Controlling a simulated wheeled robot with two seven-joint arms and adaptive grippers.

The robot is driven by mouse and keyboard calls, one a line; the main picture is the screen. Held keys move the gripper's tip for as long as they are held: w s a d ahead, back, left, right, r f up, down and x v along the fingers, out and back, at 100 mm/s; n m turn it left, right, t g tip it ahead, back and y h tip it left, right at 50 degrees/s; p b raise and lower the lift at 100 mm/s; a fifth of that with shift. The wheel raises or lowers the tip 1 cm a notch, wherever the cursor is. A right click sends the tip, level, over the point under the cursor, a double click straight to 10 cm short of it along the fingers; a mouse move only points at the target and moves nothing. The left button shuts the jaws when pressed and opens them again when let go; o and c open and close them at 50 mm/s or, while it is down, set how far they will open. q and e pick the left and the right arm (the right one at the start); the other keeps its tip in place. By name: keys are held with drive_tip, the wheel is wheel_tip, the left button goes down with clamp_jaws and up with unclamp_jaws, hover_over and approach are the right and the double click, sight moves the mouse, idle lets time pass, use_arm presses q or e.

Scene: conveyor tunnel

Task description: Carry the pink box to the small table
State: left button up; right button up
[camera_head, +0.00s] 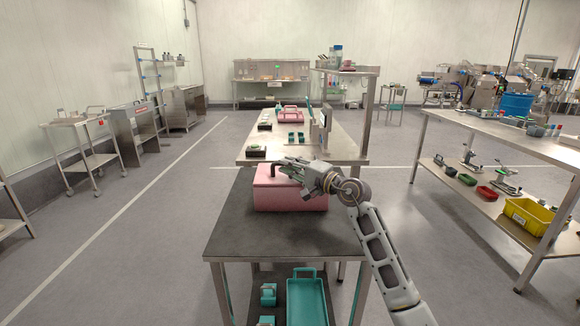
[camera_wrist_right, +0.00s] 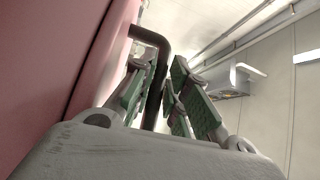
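The pink box (camera_head: 290,199) sits on the dark top of the near table (camera_head: 236,228), close to its far edge. A dark bar handle (camera_head: 270,169) rises from the box's lid. My right gripper (camera_head: 286,166) reaches in from the right over the lid, at the handle. In the right wrist view the pink box (camera_wrist_right: 62,60) fills the left side, and the dark handle (camera_wrist_right: 155,90) passes between the green-padded fingers of my right gripper (camera_wrist_right: 160,76). The fingers stand apart, with a gap beside the handle. My left gripper is not in view.
A longer table (camera_head: 344,148) behind holds another pink case (camera_head: 291,115) and small green trays. A teal tray (camera_head: 307,298) lies on the near table's lower shelf. A steel workbench (camera_head: 500,137) stands right, carts stand left. Floor (camera_head: 150,225) left of the table is clear.

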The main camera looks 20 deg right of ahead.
drive_tip(key=o, duration=0.3)
drive_tip(key=shift+r, duration=0.1)
drive_tip(key=v, duration=1.2)
idle(0.6)
idle(0.7)
